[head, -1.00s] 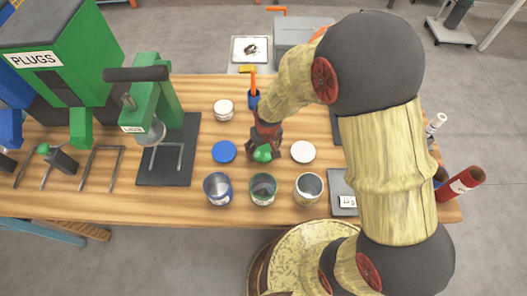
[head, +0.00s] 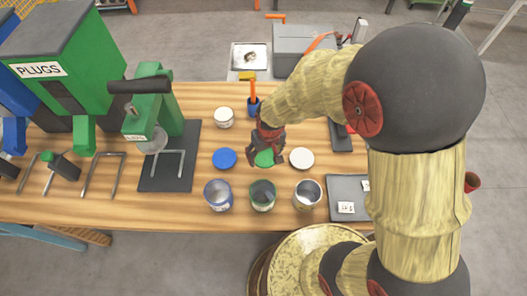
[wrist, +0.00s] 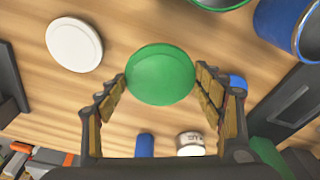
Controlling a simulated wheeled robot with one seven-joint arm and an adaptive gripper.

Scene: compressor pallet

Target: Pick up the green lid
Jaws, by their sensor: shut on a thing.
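The green lid (wrist: 161,74) is a round disc between the two fingers of my gripper (wrist: 165,85) in the wrist view. The fingertips touch its left and right edges, so my gripper is shut on it. In the head view the green lid (head: 265,158) shows under my gripper (head: 267,155), between the blue lid (head: 224,158) and the white lid (head: 301,158). My gripper partly covers it there. I cannot tell whether it is clear of the wooden table.
A blue can (head: 217,195), a green can (head: 262,195) and a light can (head: 307,194) stand open along the front of the table (head: 120,212). A white jar (head: 224,117) and a blue cup (head: 254,106) stand behind. A green press (head: 150,105) is at left.

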